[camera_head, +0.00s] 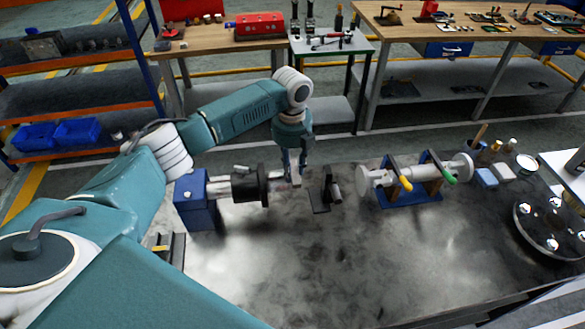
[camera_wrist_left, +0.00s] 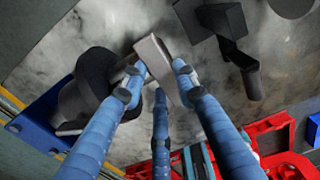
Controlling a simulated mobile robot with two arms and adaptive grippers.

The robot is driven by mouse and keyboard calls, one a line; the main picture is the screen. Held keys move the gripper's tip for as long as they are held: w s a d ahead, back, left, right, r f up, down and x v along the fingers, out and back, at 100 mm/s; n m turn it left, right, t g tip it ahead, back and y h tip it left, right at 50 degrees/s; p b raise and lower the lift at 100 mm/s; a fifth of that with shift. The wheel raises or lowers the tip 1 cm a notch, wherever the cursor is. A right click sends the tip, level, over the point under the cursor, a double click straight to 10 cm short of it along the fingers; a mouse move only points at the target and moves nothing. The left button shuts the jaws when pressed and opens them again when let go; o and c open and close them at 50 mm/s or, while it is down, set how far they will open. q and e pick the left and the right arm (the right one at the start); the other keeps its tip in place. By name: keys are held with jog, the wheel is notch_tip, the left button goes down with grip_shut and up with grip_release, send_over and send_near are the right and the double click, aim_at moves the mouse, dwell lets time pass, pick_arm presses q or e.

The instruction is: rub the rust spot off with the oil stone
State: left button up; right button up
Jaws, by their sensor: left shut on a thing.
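My left gripper (camera_head: 293,168) comes down over the metal table and is shut on a small pale block, the oil stone (camera_head: 296,181). In the left wrist view the oil stone (camera_wrist_left: 158,63) lies between the blue fingers of the gripper (camera_wrist_left: 160,82). It is just right of the black flange (camera_head: 249,187) on a bright shaft (camera_head: 219,188) held in a blue block (camera_head: 194,200). I cannot tell whether the stone touches the shaft end. No rust spot can be made out. My right gripper is not in view.
A small black bracket (camera_head: 320,200) stands close on the right. Further right, a roller with handles sits on a blue stand (camera_head: 408,196). A blue sponge-like block (camera_head: 487,177) and a round dark plate (camera_head: 548,232) lie beyond. The table front (camera_head: 330,265) is clear.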

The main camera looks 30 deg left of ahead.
pick_arm(q)
notch_tip(320, 180, up, 2)
jog(key=shift+w+r+p, duration=0.1)
jog(key=shift+r+p, duration=0.05)
jog(key=shift+p, duration=0.35)
jog(key=shift+r, duration=2.25)
